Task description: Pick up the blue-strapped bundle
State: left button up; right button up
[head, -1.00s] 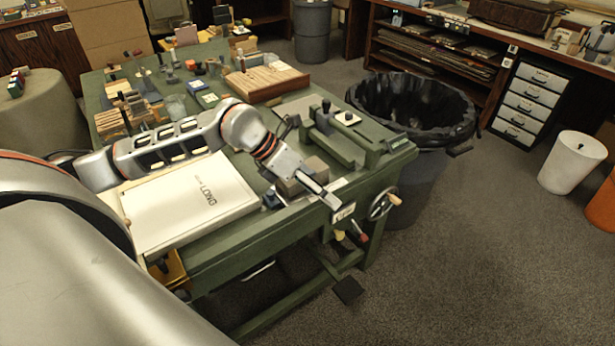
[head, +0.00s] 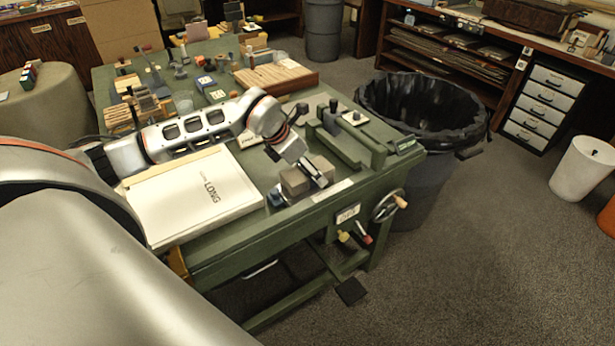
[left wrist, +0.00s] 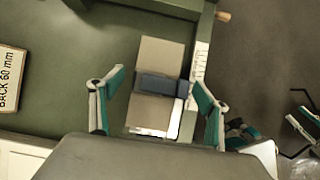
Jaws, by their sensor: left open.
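The bundle (left wrist: 160,52) is a grey-brown block with a dark blue strap (left wrist: 158,85) around its middle. In the left wrist view it lies between the two fingers of my left gripper (left wrist: 157,80), with a gap on both sides. My left gripper is open, and its palm hides the view below. In the head view the bundle (head: 295,182) sits near the front right edge of the green table (head: 270,225). My left gripper (head: 320,179) is at it there, partly covering it.
A large white pad (head: 190,200) lies left of the bundle. A green press (head: 345,145) and white tile stand behind it to the right. A handwheel (head: 385,206) sticks out of the table's front. A black-lined bin (head: 425,105) stands beyond the table.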

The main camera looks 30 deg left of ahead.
pick_arm(q)
jog(key=shift+w+f, duration=0.1)
jog(key=shift+f, duration=0.05)
jog(key=c, duration=1.6)
jog(key=shift+r, duration=0.2)
